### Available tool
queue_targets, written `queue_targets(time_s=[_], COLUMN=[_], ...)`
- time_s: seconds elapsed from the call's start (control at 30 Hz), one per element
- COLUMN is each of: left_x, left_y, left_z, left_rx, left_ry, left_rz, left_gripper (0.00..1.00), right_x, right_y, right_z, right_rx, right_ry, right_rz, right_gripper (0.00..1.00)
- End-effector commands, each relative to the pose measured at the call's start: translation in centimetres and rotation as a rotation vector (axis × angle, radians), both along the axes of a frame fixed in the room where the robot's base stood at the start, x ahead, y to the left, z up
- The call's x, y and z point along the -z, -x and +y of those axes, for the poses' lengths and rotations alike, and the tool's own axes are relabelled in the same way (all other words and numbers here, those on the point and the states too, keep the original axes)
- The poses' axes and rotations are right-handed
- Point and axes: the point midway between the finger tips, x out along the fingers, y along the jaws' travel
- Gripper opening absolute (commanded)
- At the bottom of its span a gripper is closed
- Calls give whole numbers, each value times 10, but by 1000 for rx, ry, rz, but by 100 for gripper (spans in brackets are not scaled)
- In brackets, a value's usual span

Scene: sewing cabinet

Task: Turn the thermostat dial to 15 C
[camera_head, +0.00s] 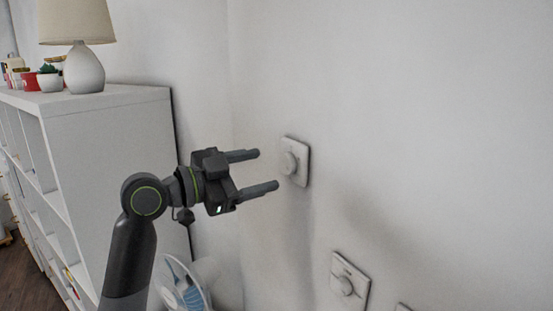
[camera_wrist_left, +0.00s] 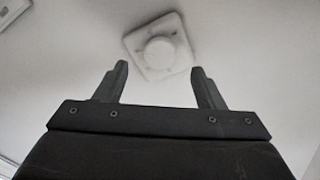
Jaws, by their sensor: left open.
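A white square wall plate with a round dial (camera_head: 288,162) is on the white wall, right of my left gripper. The dial also shows in the left wrist view (camera_wrist_left: 160,51), ahead of and between the fingertips. Its markings are too small to read. My left gripper (camera_head: 269,170) is open and empty, its two fingers pointing at the plate with a gap before it. I cannot tell from labels which one is the thermostat. My right gripper is not in view.
A white shelf unit (camera_head: 112,100) stands at the left, with a lamp (camera_head: 85,70), a small potted plant (camera_head: 49,80) and a red mug on top. A round fan-like object (camera_head: 183,290) is below my arm. Another plate edge (camera_head: 403,307) shows at the bottom. The wall around the dial is clear.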

Motion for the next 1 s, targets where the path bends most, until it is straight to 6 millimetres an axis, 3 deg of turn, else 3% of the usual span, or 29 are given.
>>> queue_targets(time_s=[0.3, 0.7, 1.0], left_x=[-2, 0, 0], left_y=[-22, -26, -25], left_z=[-35, -41, -41], left_rx=[1, 0, 0], left_ry=[1, -1, -1], left_rz=[2, -1, -1], left_gripper=[63, 63, 25], right_x=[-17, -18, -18], right_y=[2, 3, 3], right_z=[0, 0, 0], right_rx=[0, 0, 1], right_ry=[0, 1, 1], right_rz=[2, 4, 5], right_gripper=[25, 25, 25])
